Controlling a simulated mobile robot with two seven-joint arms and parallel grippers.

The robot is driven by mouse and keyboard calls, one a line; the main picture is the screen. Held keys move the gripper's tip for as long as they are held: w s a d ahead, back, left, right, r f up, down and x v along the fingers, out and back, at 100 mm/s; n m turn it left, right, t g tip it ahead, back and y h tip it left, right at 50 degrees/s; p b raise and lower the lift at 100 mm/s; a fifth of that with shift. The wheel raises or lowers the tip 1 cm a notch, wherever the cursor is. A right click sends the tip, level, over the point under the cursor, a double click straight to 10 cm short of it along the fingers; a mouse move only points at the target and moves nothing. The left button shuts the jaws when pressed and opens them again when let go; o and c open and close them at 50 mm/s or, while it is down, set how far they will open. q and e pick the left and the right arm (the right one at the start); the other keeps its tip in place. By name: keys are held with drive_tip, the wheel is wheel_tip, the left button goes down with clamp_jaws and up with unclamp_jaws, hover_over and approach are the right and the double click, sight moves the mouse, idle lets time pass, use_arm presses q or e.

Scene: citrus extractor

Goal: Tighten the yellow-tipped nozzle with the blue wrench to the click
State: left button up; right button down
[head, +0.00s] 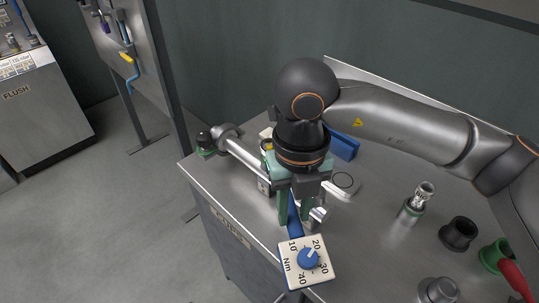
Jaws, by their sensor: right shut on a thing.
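My right gripper (295,208) points down over the grey bench, its green fingers shut on the blue wrench (294,223). The wrench shows as a blue bar between and below the fingers. A white plate marked Nm, 10 to 40, with a blue knob (308,258), lies over its near part. A small yellowish part (267,146) shows just left of my gripper's wrist; I cannot tell whether it is the yellow-tipped nozzle. My gripper and wrist hide much of that spot, including any contact between wrench and nozzle. My left gripper is not in view.
A metal pipe (240,150) lies along the bench's left side. A metal fitting (412,206), black ring (458,233) and green ring (495,256) stand at the right. A rack with a yellow-ended blue pipe (131,76) and a FLUSH cabinet (45,115) stand left.

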drive_tip(key=shift+w+d+r+g+p, duration=0.1)
drive_tip(key=shift+w+r+g+p, duration=0.1)
drive_tip(key=shift+r+g+p, duration=0.5)
drive_tip(key=shift+w+r+g+p, duration=0.15)
drive_tip(key=shift+r+g+p, duration=0.15)
drive_tip(key=shift+r+p, duration=0.8)
drive_tip(key=shift+f, duration=0.25)
drive_tip(key=shift+h, duration=0.3)
drive_tip(key=shift+r, duration=0.35)
idle(0.5)
drive_tip(key=shift+r, duration=0.7)
idle(0.9)
drive_tip(key=shift+r, duration=0.15)
